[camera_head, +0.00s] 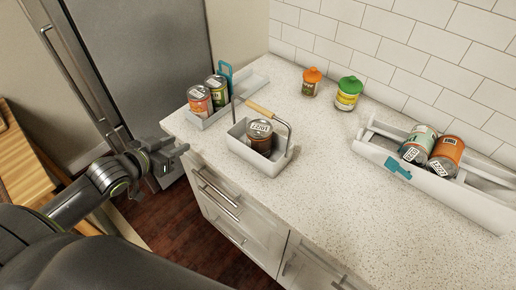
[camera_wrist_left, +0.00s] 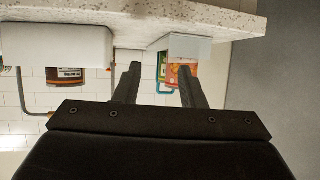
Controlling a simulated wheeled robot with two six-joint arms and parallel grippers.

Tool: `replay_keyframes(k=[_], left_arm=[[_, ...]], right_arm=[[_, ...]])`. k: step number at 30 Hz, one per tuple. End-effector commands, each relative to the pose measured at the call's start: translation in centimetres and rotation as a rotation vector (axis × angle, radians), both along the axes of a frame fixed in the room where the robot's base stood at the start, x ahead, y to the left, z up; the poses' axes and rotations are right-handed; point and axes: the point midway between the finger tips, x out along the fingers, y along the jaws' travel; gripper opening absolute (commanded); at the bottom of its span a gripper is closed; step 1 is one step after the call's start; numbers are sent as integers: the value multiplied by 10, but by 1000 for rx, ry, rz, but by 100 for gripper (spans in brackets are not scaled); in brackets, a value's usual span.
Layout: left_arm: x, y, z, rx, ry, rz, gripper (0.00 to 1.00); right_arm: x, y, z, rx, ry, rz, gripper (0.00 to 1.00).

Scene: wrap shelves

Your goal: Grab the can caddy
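The can caddy (camera_head: 238,150) is a white open box with a metal-and-wood handle (camera_head: 258,107). It stands upright on the counter near its front edge, with one dark-topped can (camera_head: 260,136) inside. My left gripper (camera_head: 181,150) is in front of the counter edge, left of the caddy and apart from it. In the left wrist view, which looks upside down, its two fingers (camera_wrist_left: 160,78) are spread with nothing between them. The caddy (camera_wrist_left: 50,45) shows at the left there, with part of its can (camera_wrist_left: 85,76). My right gripper is not in view.
A white tray (camera_head: 222,112) with two cans and a teal handle stands behind-left of the caddy. Two jars (camera_head: 347,93) stand near the wall. A long white rack (camera_head: 440,187) with two tilted cans is at right. The counter's front middle is clear. A fridge (camera_head: 140,60) stands left.

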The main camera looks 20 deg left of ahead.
Motion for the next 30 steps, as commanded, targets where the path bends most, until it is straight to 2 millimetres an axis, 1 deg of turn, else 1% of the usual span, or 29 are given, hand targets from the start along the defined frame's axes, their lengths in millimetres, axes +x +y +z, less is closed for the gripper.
replay_keyframes(k=[1, 3, 6, 9, 11, 14, 17, 30], left_arm=[[-4, -16, 17, -4, -17, -46, 37], [-11, -34, 35, -16, -29, -93, 37], [-19, -51, 51, -25, -38, -139, 37], [-22, -59, 57, -31, -41, -160, 37], [-20, -61, 58, -35, -45, -163, 37], [-11, -64, 54, -37, -47, -160, 37], [0, -69, 49, -41, -48, -164, 37], [52, -85, 28, -38, -45, -161, 37]], right_arm=[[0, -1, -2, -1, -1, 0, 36], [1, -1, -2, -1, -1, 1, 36], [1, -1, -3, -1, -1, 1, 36], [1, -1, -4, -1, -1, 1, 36], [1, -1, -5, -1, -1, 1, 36], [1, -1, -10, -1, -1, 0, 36], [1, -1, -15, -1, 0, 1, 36], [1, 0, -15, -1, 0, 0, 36]])
